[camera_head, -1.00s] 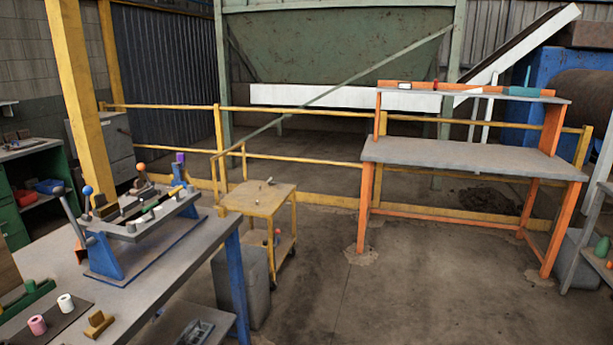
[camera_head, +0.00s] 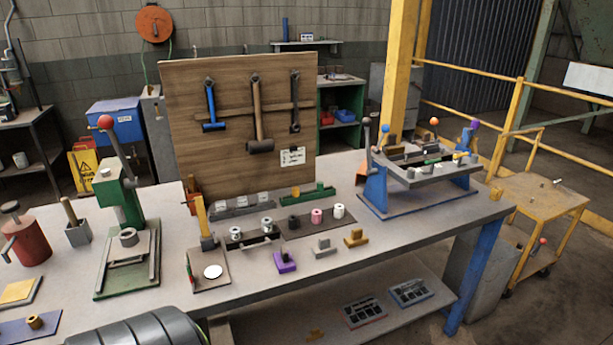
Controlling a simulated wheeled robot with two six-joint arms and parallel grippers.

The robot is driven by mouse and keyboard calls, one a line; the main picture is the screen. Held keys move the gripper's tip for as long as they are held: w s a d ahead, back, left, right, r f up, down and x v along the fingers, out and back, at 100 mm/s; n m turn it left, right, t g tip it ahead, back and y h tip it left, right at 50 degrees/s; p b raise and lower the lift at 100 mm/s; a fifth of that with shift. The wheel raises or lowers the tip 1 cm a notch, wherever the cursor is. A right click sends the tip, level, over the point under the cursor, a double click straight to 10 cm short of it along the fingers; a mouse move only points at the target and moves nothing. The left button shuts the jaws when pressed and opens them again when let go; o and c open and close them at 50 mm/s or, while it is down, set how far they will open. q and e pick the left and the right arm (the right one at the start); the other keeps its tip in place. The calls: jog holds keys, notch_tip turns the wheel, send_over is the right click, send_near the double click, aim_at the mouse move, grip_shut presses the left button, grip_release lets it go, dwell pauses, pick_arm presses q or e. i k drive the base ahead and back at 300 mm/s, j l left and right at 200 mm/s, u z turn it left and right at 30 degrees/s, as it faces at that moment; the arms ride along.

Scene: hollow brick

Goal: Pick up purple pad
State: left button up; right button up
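A small purple block with a dark knob on top (camera_head: 286,263), which looks like the purple pad, sits upright on the grey workbench (camera_head: 340,270) near its front edge. A grey block (camera_head: 322,249) and a brass block (camera_head: 355,238) of similar shape stand to its right. A flat purple sheet (camera_head: 14,332) with a brass ring on it lies at the lower left. Neither of my grippers is in view. A dark rounded part, likely my own arm, shows at the bottom left.
Left of the purple block is a small stand with a yellow upright (camera_head: 202,222) and a white disc. Behind it lies a tray of small rolls (camera_head: 312,225). A green lever press (camera_head: 122,215) and blue fixture (camera_head: 420,185) stand on the bench. Bench front right is clear.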

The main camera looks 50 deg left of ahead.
aim_at(285, 261)
jog(key=u, duration=1.75)
